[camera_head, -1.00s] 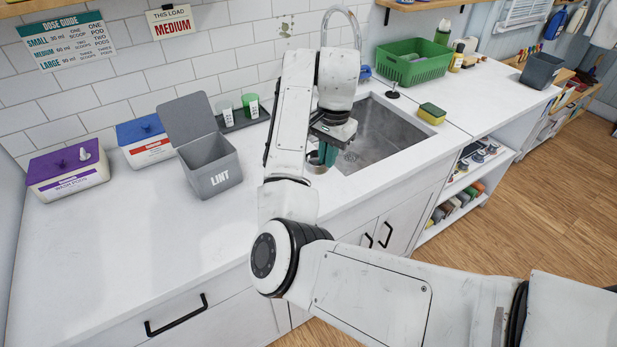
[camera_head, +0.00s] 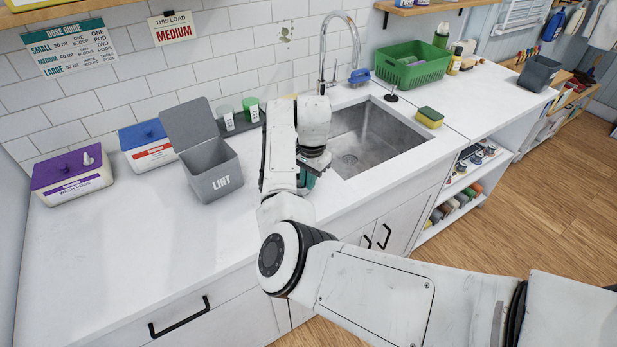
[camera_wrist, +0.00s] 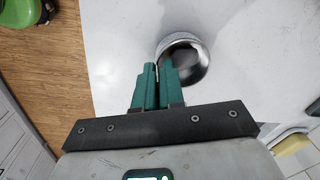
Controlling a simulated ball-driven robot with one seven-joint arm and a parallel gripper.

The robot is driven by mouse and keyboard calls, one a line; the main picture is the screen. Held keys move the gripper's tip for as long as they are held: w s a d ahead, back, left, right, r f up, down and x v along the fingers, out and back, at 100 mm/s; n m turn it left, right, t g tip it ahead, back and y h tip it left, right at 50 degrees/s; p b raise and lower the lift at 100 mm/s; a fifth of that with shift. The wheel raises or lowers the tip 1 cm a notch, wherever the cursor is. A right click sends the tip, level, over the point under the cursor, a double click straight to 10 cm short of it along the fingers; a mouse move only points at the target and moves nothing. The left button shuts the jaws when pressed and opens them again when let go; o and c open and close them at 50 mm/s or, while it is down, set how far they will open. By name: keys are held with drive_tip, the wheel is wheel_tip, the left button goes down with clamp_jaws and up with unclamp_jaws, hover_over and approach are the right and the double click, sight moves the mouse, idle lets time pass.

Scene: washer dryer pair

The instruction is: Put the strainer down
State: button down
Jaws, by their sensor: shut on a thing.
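The strainer (camera_wrist: 184,62) is a small round metal cup with a shiny rim and dark inside, seen in the wrist view just beyond my fingertips. My gripper (camera_wrist: 160,75) has its green fingers close together on the strainer's near rim. White surface lies behind the strainer; I cannot tell whether they touch. In the head view my gripper (camera_head: 307,180) is over the counter (camera_head: 130,240) by the sink's left front corner, and my arm hides the strainer.
The metal sink (camera_head: 375,140) is right of my gripper, with a tall faucet (camera_head: 323,60) behind. A grey lint bin (camera_head: 213,178) stands left. A yellow-green sponge (camera_head: 430,117) and a green basket (camera_head: 412,70) are right. The front-left counter is clear.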

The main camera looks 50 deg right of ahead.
drive_tip(key=shift+f, duration=0.1)
drive_tip(key=c, duration=1.7)
unclamp_jaws()
drive_tip(key=shift+f, duration=0.1)
drive_tip(key=o, duration=0.5)
drive_tip(key=shift+c, duration=0.2)
